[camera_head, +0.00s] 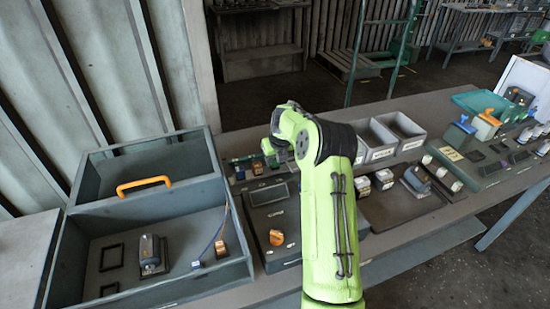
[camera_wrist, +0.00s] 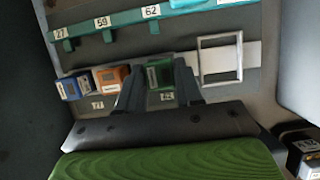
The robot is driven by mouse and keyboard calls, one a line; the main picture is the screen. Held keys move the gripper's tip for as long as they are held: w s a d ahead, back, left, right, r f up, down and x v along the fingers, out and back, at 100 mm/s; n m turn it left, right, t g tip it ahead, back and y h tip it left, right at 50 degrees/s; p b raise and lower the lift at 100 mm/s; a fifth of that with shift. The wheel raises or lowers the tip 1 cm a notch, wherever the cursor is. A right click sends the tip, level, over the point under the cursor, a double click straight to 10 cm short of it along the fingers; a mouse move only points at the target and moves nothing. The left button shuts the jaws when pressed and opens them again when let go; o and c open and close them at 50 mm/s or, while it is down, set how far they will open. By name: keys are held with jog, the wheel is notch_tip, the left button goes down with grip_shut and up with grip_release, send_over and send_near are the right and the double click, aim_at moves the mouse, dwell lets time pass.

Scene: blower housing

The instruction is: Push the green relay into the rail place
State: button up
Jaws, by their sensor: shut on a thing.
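In the wrist view, the green relay (camera_wrist: 160,76) is between the two fingers of my gripper (camera_wrist: 160,88), which is shut on it. The relay is at a pale rail strip (camera_wrist: 248,53) on a grey panel, to the right of an orange relay (camera_wrist: 111,78) and a blue relay (camera_wrist: 73,87). An empty silver frame (camera_wrist: 220,61) is on the strip to its right. I cannot tell how deep the green relay sits. In the head view, my arm hides most of the gripper and the green relay.
A green bar (camera_wrist: 106,24) with number labels runs above the relays. In the head view, a grey box (camera_head: 180,281) with an orange handle stands at left. Grey bins (camera_head: 402,127) stand behind and right of my arm. A board with several parts (camera_head: 400,200) lies at right.

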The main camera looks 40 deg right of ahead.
jog(key=shift+f+b, duration=0.5)
jog(key=shift+f, duration=0.15)
jog(key=o, duration=0.9)
jog(key=p+v, duration=0.1)
jog(key=v, duration=1.4)
jog(key=shift+s+r, duration=0.15)
jog(key=shift+r, duration=0.25)
jog(key=s+a+r+n+h, duration=0.1)
jog(key=s+a+r+n, duration=0.35)
jog(key=a+n, duration=0.3)
jog(key=s+a+r+n, duration=0.3)
jog(key=s+a+n, duration=0.2)
jog(key=a+n, duration=0.3)
jog(key=s+a+n, duration=0.3)
jog(key=s+n, duration=0.3)
jog(key=n, duration=0.1)
jog(key=s+a+f+n+y, duration=0.1)
jog(key=s+a+n, duration=0.2)
jog(key=s+n, duration=0.4)
jog(key=s+a+f+n+t+y, duration=0.1)
jog(key=s+a+n, duration=0.2)
jog(key=s+n, duration=0.4)
jog(key=shift+f+n, duration=0.25)
jog(key=shift+n, duration=0.9)
